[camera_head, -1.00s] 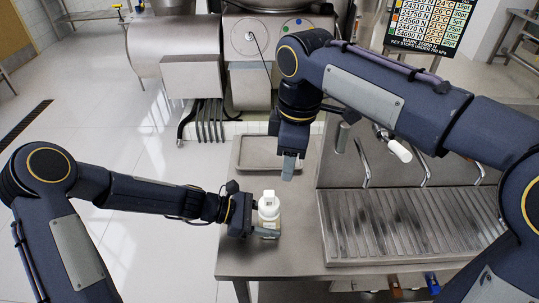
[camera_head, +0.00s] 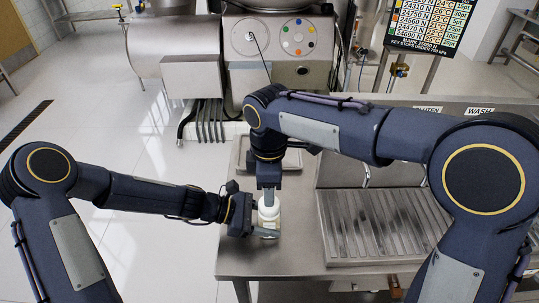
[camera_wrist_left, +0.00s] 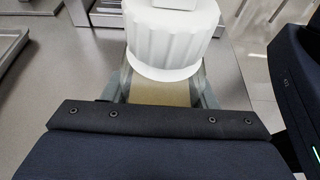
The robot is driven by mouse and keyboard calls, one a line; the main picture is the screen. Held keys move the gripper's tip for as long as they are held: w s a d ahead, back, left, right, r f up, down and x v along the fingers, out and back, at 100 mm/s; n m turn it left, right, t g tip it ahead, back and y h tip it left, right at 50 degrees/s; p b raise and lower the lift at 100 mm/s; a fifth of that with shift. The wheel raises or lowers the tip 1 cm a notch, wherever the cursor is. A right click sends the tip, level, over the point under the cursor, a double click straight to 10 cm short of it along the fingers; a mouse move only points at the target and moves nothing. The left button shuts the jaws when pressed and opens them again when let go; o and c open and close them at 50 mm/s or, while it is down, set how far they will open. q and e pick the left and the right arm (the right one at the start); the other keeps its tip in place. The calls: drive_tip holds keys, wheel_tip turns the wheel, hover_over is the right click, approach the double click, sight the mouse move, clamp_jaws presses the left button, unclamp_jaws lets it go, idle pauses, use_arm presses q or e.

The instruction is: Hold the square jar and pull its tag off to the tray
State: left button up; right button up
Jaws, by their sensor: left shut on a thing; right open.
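The square jar (camera_head: 269,226) stands near the left edge of the steel counter, with a white ribbed cap (camera_wrist_left: 172,38). Its beige-filled body (camera_wrist_left: 160,93) shows in the left wrist view. My left gripper (camera_head: 266,233) is shut around the jar's body from the left, a finger on each side. A pale block (camera_wrist_left: 174,4) on the cap, partly cut off by the frame, may be the tag. My right gripper (camera_head: 268,194) points down right at the jar's top, open. It covers that block in the head view, so contact is unclear. The tray (camera_head: 237,164) lies behind the jar, partly hidden by my right arm.
A ribbed steel drainboard (camera_head: 385,225) fills the counter (camera_head: 300,262) to the right, with a raised backsplash and a tap behind it. Machinery (camera_head: 275,50) stands beyond the counter. Bare counter lies in front of the jar.

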drive_tip(key=shift+f, duration=1.35)
clamp_jaws()
drive_tip(key=shift+r, duration=3.3)
